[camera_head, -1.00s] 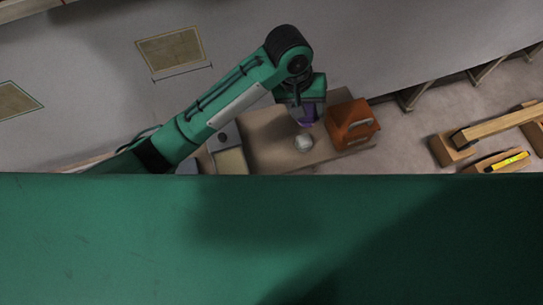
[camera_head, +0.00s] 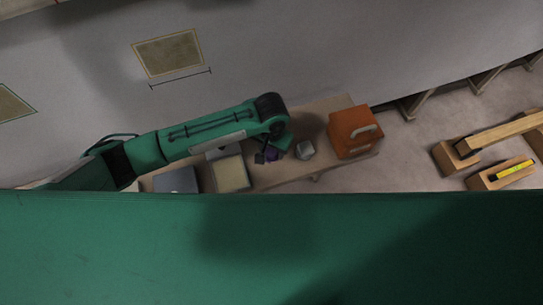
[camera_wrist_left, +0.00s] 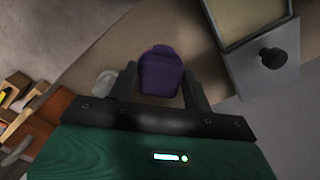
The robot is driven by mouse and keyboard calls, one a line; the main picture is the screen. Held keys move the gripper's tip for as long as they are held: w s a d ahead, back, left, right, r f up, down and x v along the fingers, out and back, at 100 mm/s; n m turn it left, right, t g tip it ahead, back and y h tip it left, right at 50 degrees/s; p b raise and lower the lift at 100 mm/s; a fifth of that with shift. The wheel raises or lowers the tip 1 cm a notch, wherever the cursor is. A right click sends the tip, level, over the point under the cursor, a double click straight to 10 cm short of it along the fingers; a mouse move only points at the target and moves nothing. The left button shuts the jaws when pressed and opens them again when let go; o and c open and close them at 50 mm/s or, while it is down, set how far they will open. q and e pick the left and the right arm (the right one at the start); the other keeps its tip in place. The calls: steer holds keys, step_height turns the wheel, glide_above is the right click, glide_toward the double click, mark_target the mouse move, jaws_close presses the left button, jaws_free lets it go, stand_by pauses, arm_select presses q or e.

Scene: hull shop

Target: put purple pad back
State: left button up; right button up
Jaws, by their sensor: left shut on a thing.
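The purple pad (camera_wrist_left: 161,72) sits between the two dark fingers of my left gripper (camera_wrist_left: 160,84) in the left wrist view. The gripper is shut on it. In the head view only a small dark purple part of the pad (camera_head: 272,154) shows under my left wrist; the rest is hidden by the arm. There my left gripper (camera_head: 267,157) is over the brown bench (camera_head: 262,181), between a cream-topped grey tray and a pale lump. I cannot tell whether the pad touches the bench. My right gripper is not in view.
The cream-topped tray (camera_head: 231,173) has a dark knob in the wrist view (camera_wrist_left: 272,57). A pale grey lump (camera_head: 304,149) and an orange box (camera_head: 352,131) with a handle stand to the right. A grey item (camera_head: 177,180) lies left. Wooden blocks (camera_head: 455,154) are far right.

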mark_target(272, 157)
arm_select(q)
step_height(272, 157, down, 6)
steer(key=shift+f, duration=0.1)
steer(key=o, duration=0.9)
step_height(272, 157, up, 11)
steer(key=shift+r, duration=0.65)
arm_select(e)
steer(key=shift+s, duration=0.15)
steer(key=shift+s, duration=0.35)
